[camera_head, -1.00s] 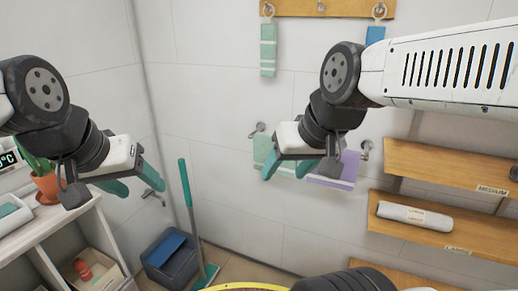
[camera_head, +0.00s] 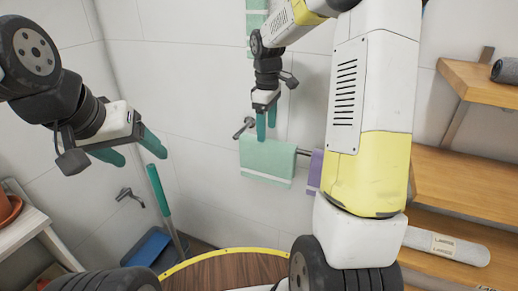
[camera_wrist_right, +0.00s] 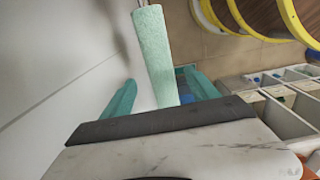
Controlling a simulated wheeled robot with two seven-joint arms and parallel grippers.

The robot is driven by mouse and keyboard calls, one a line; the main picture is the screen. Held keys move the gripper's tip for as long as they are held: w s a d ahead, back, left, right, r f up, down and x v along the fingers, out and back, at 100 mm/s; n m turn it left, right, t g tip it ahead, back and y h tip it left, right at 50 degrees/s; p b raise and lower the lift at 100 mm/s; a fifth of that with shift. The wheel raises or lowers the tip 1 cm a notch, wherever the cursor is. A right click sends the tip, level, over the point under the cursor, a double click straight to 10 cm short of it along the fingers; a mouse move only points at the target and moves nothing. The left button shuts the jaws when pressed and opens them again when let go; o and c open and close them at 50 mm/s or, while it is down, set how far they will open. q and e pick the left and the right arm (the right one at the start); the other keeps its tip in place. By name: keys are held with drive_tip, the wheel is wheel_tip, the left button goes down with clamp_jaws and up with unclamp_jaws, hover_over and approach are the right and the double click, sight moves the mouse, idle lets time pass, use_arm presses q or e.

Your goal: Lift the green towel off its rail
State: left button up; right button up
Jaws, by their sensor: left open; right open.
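The green towel (camera_head: 267,160) hangs folded over a wall rail (camera_head: 303,152), with a pale stripe near its lower edge. In the right wrist view, the green towel (camera_wrist_right: 153,50) appears edge-on as a narrow strip between the two teal fingers. My right gripper (camera_head: 266,126) is open and points down at the towel's top edge, with its fingertips at or just above the fold. I cannot tell whether they touch it. My left gripper (camera_head: 132,157) is open and empty, well to the left of the towel.
A purple towel (camera_head: 315,170) hangs just right of the green one, partly hidden by my right arm. Wooden shelves (camera_head: 465,180) hold a rolled towel (camera_head: 445,246) at right. A teal-handled broom (camera_head: 160,190) and blue bin (camera_head: 147,247) stand at left.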

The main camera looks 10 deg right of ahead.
sight(268, 139)
drive_tip(key=f, duration=0.7)
drive_tip(key=shift+d+f, duration=0.2)
drive_tip(key=shift+f, duration=0.1)
clamp_jaws()
drive_tip(key=shift+r, duration=0.15)
wheel_tip(268, 139, up, 18)
drive_tip(key=s+a, duration=1)
drive_tip(key=s, duration=0.5)
drive_tip(key=shift+a, duration=0.1)
